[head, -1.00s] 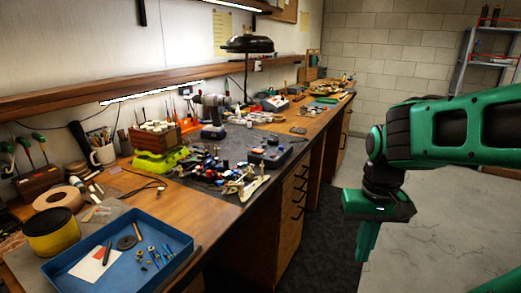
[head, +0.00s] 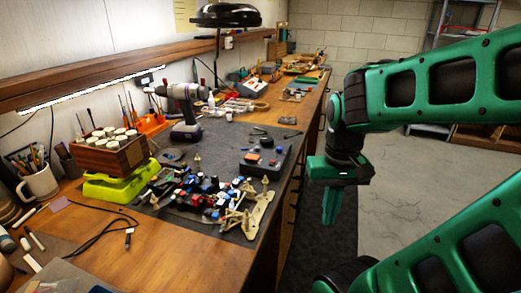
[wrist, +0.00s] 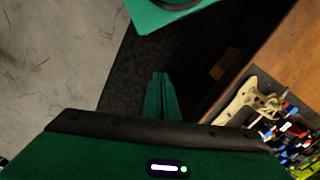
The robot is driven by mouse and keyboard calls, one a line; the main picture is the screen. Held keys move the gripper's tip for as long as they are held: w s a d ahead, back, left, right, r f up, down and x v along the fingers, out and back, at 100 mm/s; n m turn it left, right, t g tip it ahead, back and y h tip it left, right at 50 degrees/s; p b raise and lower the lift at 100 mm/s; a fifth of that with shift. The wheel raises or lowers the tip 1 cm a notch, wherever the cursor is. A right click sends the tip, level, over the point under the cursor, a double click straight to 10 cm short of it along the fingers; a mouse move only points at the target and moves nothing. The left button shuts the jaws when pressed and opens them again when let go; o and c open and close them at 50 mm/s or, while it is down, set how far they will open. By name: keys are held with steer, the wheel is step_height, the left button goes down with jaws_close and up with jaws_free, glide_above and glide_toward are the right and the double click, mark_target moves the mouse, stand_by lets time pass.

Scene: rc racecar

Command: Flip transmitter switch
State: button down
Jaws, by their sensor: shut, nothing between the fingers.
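My gripper (head: 331,218) is shut and empty, pointing down over the floor to the right of the bench. Its closed fingers (wrist: 160,80) also show in the wrist view, above the dark mat. A dark box with an orange and a blue patch (head: 266,158) lies on the bench mat, left of my gripper and clear of it. I cannot tell whether this is the transmitter, and no switch can be made out. A partly built racecar (head: 205,195) lies nearer on the mat; its tan end also shows in the wrist view (wrist: 252,98).
The wooden bench (head: 185,250) runs along the left, with its front edge between the box and my gripper. A drill (head: 185,105), a lime-green stand (head: 120,185), a jar rack (head: 112,152) and a lamp (head: 225,15) stand there. Open floor (head: 420,180) lies to the right.

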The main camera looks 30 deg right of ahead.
steer(key=shift+w+d, duration=0.1)
steer(key=shift+d, duration=0.1)
step_height(320, 180, up, 14)
steer(key=m+t+h, duration=0.2)
steer(key=m, duration=2)
glide_above(273, 161)
steer(key=s+a, duration=0.2)
steer(key=a, duration=0.1)
steer(key=x, duration=1.3)
steer(key=shift+s+d, duration=0.15)
steer(key=shift+s, duration=0.05)
steer(key=shift+g, duration=0.3)
